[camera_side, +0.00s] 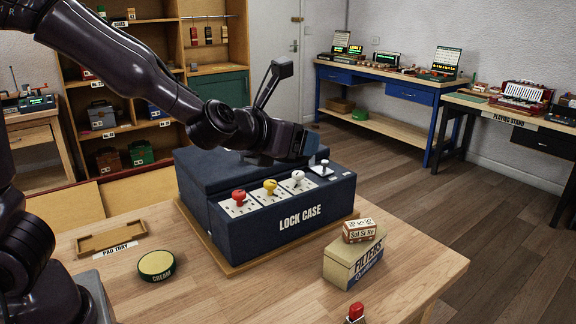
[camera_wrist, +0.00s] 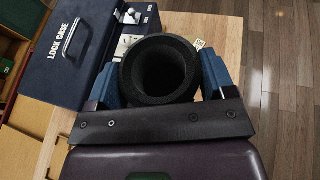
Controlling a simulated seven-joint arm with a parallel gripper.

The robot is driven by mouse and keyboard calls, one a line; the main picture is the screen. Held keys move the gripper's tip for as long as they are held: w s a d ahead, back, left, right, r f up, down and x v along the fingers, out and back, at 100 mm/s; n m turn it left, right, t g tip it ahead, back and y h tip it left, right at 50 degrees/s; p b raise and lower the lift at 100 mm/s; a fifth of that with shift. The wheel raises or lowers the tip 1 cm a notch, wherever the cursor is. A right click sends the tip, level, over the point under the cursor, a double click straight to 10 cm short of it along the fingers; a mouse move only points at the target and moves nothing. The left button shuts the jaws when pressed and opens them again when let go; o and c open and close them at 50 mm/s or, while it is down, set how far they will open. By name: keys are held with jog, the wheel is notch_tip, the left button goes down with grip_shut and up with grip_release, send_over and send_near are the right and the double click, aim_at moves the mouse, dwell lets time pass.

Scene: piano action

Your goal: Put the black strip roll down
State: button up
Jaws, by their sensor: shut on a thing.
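The black strip roll (camera_wrist: 161,70) is a thick black ring with a round hole, seen end-on in the wrist view. My gripper (camera_wrist: 161,80) is shut on it, with a blue finger on each side. In the side view, my gripper (camera_side: 288,142) is at the back right of the dark blue lock case (camera_side: 300,208), at about the height of its top. I cannot tell the roll clearly from the dark gripper there. The case also shows in the wrist view (camera_wrist: 78,45), at the upper left.
The case has red, yellow and white knobs (camera_side: 270,186). A filters tin (camera_side: 353,262) with a small box (camera_side: 359,230) on it stands front right. A cream tin (camera_side: 156,265) and a wooden tray (camera_side: 111,238) are at left.

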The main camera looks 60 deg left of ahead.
notch_tip(320, 180, up, 2)
jog(key=shift+r, duration=0.15)
jog(key=w+a+n+g+y, duration=0.15)
jog(key=a+n+y, duration=0.25)
jog(key=a, duration=0.7)
jog(key=n+g+y, duration=0.5)
jog(key=n+g, duration=0.8)
jog(key=g, duration=0.1)
send_over(159, 220)
notch_tip(159, 220, down, 28)
jog(key=r, duration=0.1)
jog(key=shift+d+f, duration=0.1)
jog(key=shift+f, duration=3.75)
jog(key=shift+f, duration=0.45)
